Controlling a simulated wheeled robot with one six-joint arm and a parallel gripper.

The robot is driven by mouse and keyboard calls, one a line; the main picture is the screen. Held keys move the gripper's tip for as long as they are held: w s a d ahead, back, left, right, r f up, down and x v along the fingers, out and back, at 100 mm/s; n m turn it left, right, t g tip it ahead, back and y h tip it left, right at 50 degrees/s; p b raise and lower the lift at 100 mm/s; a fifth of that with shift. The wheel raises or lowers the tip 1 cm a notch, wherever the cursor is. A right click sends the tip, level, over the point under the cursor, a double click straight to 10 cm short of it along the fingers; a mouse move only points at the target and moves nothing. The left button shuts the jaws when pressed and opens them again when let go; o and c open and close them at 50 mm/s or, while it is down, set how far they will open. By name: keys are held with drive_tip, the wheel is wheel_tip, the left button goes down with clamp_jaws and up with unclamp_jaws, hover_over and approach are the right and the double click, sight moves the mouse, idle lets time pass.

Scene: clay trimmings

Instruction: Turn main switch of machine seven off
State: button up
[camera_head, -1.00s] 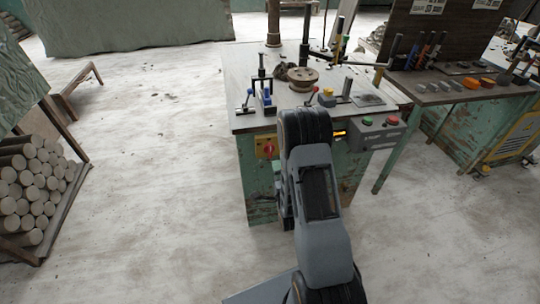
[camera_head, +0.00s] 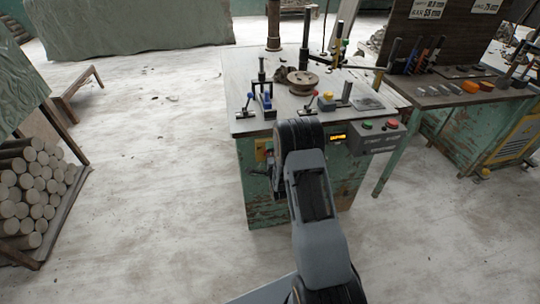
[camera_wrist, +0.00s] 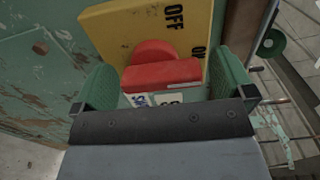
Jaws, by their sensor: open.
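The main switch is a red rotary knob (camera_wrist: 162,74) on a yellow plate (camera_wrist: 135,27) printed with black OFF and partly cut-off ON lettering. The knob's bar lies roughly level across the wrist view. My gripper (camera_wrist: 166,83) is open, with one green finger on each side of the knob, and gaps show beside the bar. Contact cannot be made out.
A worn green bench (camera_head: 440,100) with tools stands farther right. Open floor lies between.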

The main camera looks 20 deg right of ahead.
drive_tip(key=shift+w, duration=0.15)
drive_tip(key=c, duration=0.9)
